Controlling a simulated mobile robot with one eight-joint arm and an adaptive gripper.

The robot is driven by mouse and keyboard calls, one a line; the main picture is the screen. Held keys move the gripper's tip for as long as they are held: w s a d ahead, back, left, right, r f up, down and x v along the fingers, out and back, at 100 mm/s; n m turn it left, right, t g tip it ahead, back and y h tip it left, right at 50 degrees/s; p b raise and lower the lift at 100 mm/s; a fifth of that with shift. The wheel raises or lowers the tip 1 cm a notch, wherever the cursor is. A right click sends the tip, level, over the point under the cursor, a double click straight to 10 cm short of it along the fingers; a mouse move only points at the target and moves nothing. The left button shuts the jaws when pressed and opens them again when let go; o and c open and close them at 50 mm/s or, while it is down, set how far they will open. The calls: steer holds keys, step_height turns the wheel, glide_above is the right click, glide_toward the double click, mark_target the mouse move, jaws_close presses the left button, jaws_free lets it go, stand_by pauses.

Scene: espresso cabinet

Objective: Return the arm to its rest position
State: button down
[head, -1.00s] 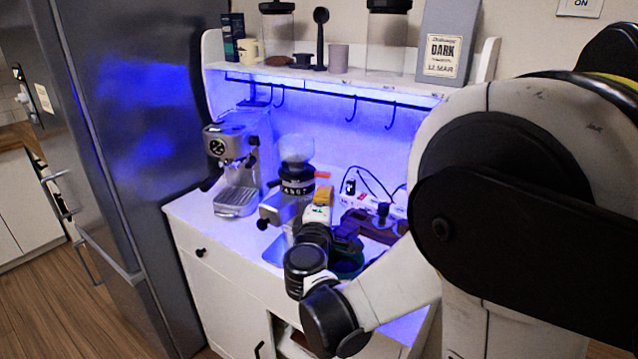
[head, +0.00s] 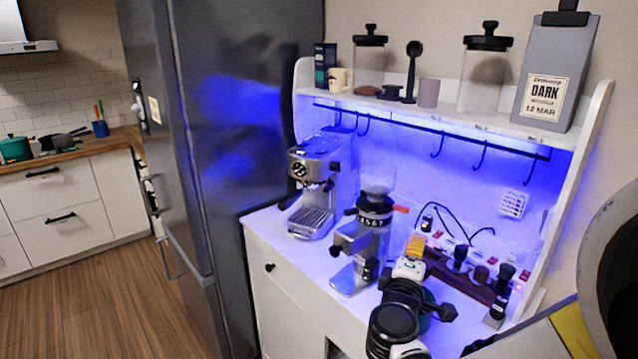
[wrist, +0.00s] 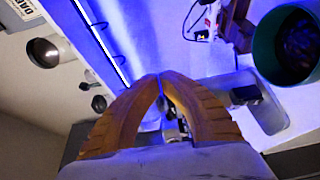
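My gripper (head: 416,245) is over the right part of the cabinet top, seen past the grinder, with its orange-brown fingers pointing away from me. In the wrist view the two ribbed fingers (wrist: 160,80) curve together and meet at their tips, with nothing visible between them. My arm comes up from the lower edge of the head view, and a larger link fills its lower right corner. A green round container (wrist: 257,50) with dark contents shows at the right of the wrist view, apart from the fingers. In the head view it is mostly hidden behind my arm.
The espresso machine (head: 318,182) and coffee grinder (head: 372,225) stand left of my gripper. A brown tamping stand (head: 440,265) and a white power strip (head: 482,262) with cables lie behind it. The shelf (head: 440,118) with hooks and jars is above. A fridge (head: 230,150) borders the left.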

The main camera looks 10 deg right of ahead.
steer(key=s+f+m+g+y, duration=0.45)
steer(key=s+m+g, duration=0.2)
steer(key=s, duration=0.35)
steer(key=s+a+f+m+g+y, duration=0.1)
steer(key=s+a+f+m+y, duration=0.2)
steer(key=s+a, duration=0.6)
steer(key=shift+s+a+m+y+b, duration=0.2)
steer(key=shift+a+m+y+b, duration=0.25)
steer(key=shift+a+m+y, duration=0.5)
